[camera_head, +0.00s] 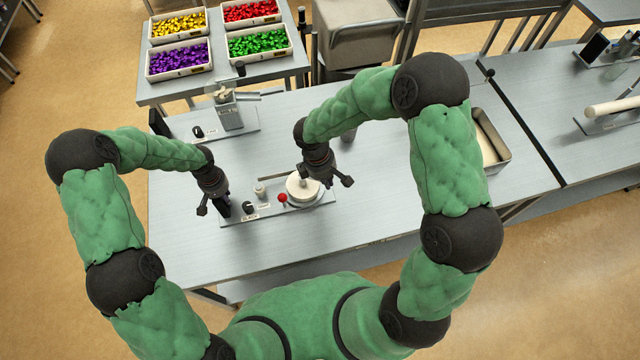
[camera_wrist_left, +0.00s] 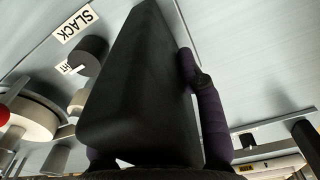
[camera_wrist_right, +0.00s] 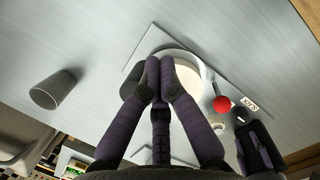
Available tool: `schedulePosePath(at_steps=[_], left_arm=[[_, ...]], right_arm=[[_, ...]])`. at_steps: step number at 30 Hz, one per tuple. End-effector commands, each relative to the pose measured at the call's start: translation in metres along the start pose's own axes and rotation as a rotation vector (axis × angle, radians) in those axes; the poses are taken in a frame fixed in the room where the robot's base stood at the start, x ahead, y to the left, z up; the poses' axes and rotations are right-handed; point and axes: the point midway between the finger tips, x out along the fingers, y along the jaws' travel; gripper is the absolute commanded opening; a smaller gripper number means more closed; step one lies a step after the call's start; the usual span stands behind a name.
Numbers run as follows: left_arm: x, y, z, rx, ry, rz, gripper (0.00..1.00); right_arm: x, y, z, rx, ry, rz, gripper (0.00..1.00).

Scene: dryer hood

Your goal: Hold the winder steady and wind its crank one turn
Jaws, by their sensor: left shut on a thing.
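The winder's base plate (camera_head: 270,210) lies near the table's front edge, carrying a round white drum (camera_head: 298,194), a red ball knob (camera_head: 283,197), a black knob (camera_head: 248,207) and a small pale spool (camera_head: 260,190). My left gripper (camera_head: 214,203) is shut on the black upright block (camera_wrist_left: 130,85) at the plate's left end, beside a label reading SLACK (camera_wrist_left: 75,22). My right gripper (camera_head: 325,178) is over the drum. In the right wrist view its fingers (camera_wrist_right: 160,70) converge over the drum's near side, with the red knob (camera_wrist_right: 222,104) to their right. The fingers hide the crank's grip, so I cannot tell whether they hold it.
A grey cup (camera_wrist_right: 53,90) stands on the table beyond the right gripper. Another plate with a grey device (camera_head: 230,112) stands behind the left arm. A metal tray (camera_head: 492,140) is at the right. Bins of coloured pieces (camera_head: 178,60) stand at the back left.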

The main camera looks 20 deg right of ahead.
Motion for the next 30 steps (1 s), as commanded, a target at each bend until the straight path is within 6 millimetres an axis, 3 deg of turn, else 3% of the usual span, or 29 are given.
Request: schedulePosePath(at_steps=[30], left_arm=[[0.0, 0.0, 0.001, 0.004, -0.002, -0.001, 0.0]], right_arm=[[0.001, 0.049, 0.006, -0.518, 0.003, 0.109, 0.0]])
